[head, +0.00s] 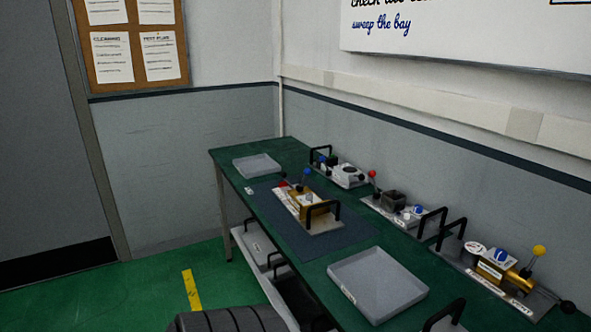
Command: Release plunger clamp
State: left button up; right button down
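A silver fixture plate (322,222) with a brass block (309,209) lies on the dark blue mat (345,237) in the middle of the bench. It carries black handles, a red knob (283,183) and a lever with a blue ball (307,171). A second brass unit (490,270) with a yellow-ball lever (539,250) stands at the right of the bench. The view is too small to tell which part is the plunger clamp, or whether a clamp is closed. Neither of my grippers is in view.
Grey trays stand on the green bench, one at the far left (257,166) and one at the front (377,283). More handled fixtures (348,175) line the wall side. A lower shelf (262,252) holds grey bins. Green floor is open at the left.

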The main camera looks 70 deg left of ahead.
aim_at(307, 172)
jog(key=u, duration=2.15)
jog(key=i+j+z, duration=0.1)
jog(key=z, duration=0.3)
jog(key=j+z, duration=0.15)
jog(key=z, duration=0.25)
jog(key=i+j+z, duration=0.1)
jog(key=z, duration=0.3)
jog(key=j+z, duration=0.25)
jog(key=j, duration=0.85)
jog(key=j+z, duration=0.3)
jog(key=j, duration=0.8)
